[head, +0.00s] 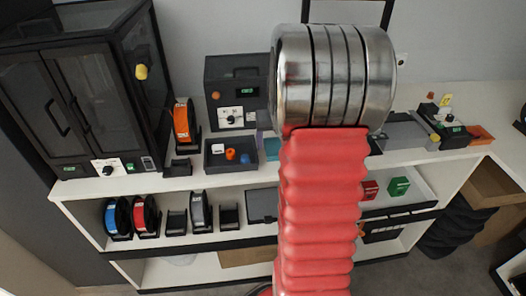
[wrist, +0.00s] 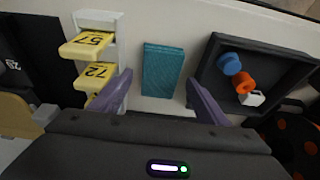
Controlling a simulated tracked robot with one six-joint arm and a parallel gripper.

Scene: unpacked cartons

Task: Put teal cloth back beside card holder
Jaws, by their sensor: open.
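The teal cloth (wrist: 163,70) lies as a flat folded rectangle on the white top, between the card holder and a dark tray in the wrist view. A small part of it shows in the head view (head: 272,147), beside my red arm. The white card holder (wrist: 117,28) stands left of the cloth with yellow cards marked 57 and 72; bare top separates them. My gripper (wrist: 158,77) is open, its purple fingers spread to either side of the cloth's near part. I cannot tell how far above the top the fingertips are. My arm hides much of this area in the head view.
The dark tray (wrist: 212,83) right of the cloth holds blue, orange and white pieces. An orange spool (head: 184,122) stands left of the tray in the head view. A dark cabinet (head: 75,105) fills the left end. My left finger is close to the card holder in the picture.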

